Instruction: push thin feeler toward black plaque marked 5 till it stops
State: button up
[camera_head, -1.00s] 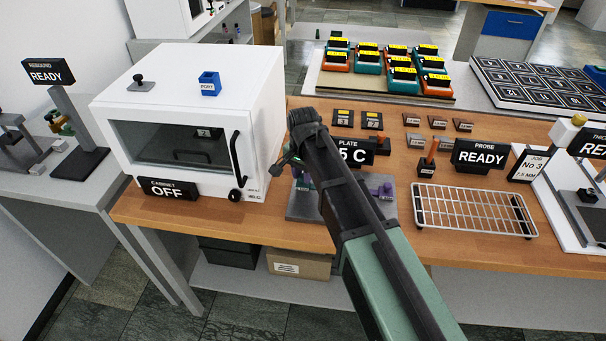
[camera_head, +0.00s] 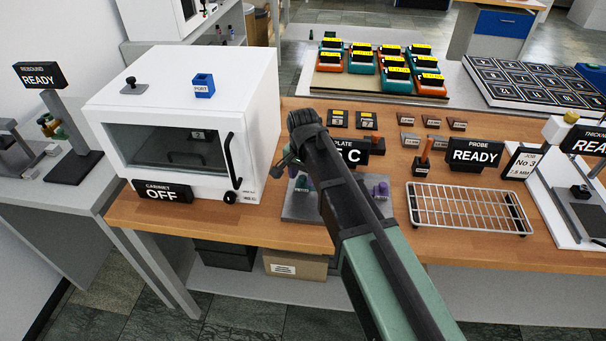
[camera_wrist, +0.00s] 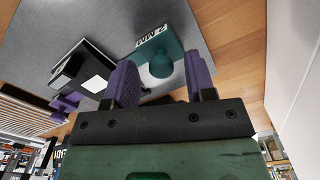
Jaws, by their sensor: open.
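A teal block with a round knob, marked 2 MM (camera_wrist: 158,62), lies on a grey plate (camera_wrist: 205,22) in the wrist view; I take it for the thin feeler. My gripper (camera_wrist: 160,68) is open, its two purple fingers either side of the knob; contact is unclear.
A black PLATE display (camera_head: 352,152) stands behind the grey plate. A wire rack (camera_head: 468,208) and a PROBE READY sign (camera_head: 474,153) are to the right. A white cabinet (camera_head: 185,120) stands close on the left.

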aim_at(303, 177)
notch_tip(303, 177, up, 11)
jog(key=p, duration=1)
jog(key=shift+p, duration=0.35)
jog(key=shift+f, duration=0.1)
notch_tip(303, 177, down, 11)
jog(key=m+b, duration=0.4)
jog(key=b, duration=0.7)
jog(key=shift+c, duration=0.3)
